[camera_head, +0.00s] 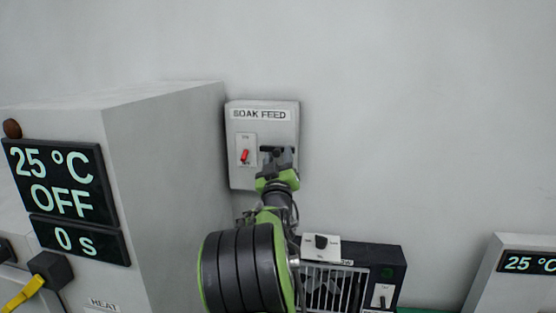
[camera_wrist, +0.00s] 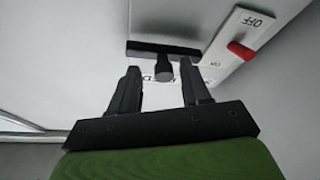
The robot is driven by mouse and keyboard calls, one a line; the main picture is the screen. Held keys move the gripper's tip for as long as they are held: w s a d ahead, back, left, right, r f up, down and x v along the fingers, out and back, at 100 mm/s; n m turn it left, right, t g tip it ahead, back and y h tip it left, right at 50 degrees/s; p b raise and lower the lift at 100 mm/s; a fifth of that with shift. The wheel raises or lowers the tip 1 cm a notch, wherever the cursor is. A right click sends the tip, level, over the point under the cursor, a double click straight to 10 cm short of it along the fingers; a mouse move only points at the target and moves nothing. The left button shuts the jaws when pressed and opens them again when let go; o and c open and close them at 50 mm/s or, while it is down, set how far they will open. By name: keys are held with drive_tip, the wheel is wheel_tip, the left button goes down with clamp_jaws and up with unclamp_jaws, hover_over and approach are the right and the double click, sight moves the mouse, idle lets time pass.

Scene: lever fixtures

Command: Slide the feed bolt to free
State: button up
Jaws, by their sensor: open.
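The feed bolt shows in the wrist view as a dark bar (camera_wrist: 140,51) on the pale box face, with a round dark knob (camera_wrist: 163,73) standing out near its middle. In the head view the bar (camera_head: 268,149) sits on the SOAK FEED box (camera_head: 265,114), mostly behind my gripper (camera_head: 277,162). In the wrist view my gripper (camera_wrist: 160,82) is open, one finger on each side of the knob, with gaps showing at both sides. Lettering behind the knob is partly hidden and I cannot read it.
A red toggle switch (camera_head: 245,156) is left of the bolt on the same box; it also shows in the wrist view (camera_wrist: 241,51). A large grey cabinet (camera_head: 165,180) with a display stands at left. A dark vented unit (camera_head: 385,262) is below right. The upper right wall is bare.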

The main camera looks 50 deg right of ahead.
drive_tip(key=b+v, duration=0.8)
drive_tip(key=v, duration=0.7)
drive_tip(key=shift+s+a, duration=0.25)
drive_tip(key=shift+s, duration=0.05)
drive_tip(key=shift+f, duration=0.1)
